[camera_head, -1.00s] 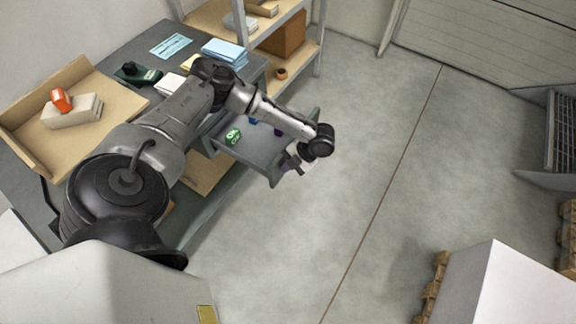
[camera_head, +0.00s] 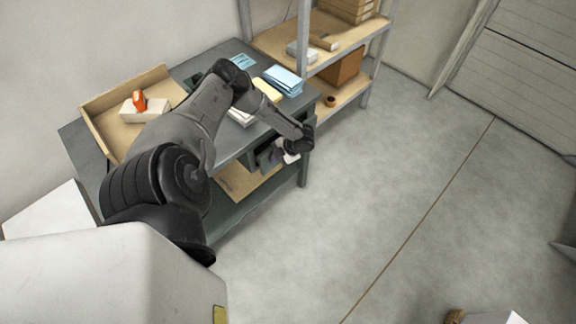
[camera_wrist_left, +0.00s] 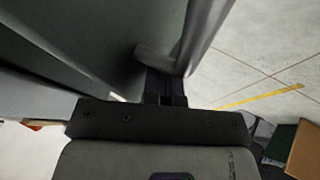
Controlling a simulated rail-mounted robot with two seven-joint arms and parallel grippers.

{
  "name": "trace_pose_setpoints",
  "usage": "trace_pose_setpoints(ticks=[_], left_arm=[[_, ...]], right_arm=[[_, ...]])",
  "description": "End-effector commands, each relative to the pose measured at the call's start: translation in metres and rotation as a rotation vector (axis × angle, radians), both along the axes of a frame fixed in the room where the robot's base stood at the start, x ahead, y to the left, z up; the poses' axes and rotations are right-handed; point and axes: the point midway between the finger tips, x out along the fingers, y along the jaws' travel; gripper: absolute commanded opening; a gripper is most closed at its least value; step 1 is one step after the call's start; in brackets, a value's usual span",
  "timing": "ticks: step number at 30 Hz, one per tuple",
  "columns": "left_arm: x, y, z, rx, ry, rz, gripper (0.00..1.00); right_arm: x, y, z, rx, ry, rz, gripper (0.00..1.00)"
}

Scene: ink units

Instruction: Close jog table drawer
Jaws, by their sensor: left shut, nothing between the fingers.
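The jog table (camera_head: 226,155) is a dark grey workbench at the left of the head view. Its drawer front (camera_wrist_left: 75,45) fills the upper left of the left wrist view, with a grey bar handle (camera_wrist_left: 205,30) on it. In the head view the drawer no longer sticks out, and its front is mostly hidden by my arm. I cannot tell whether a small gap is left. My left gripper (camera_head: 268,157) is shut and empty at the drawer front; its fingers (camera_wrist_left: 165,88) are close to the handle, contact unclear. My right gripper is not in view.
On the table top are a cardboard tray (camera_head: 97,105) with an orange-topped item (camera_head: 139,101), and blue papers (camera_head: 284,80). A shelf rack (camera_head: 383,50) with boxes stands behind the table.

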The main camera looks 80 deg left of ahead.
Motion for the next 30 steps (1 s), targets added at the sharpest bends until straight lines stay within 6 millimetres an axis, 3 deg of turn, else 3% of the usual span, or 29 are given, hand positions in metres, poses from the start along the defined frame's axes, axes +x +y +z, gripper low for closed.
trace_pose_setpoints(ticks=[3,12,30], left_arm=[[-0.010,0.014,0.000,0.002,0.002,0.003,0.00],[-0.020,0.030,0.000,0.001,0.000,0.002,0.00],[-0.019,0.026,0.001,0.001,0.001,0.002,0.00]], right_arm=[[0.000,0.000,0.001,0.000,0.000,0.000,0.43],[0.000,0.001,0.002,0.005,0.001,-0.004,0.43],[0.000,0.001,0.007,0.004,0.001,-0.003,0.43]])
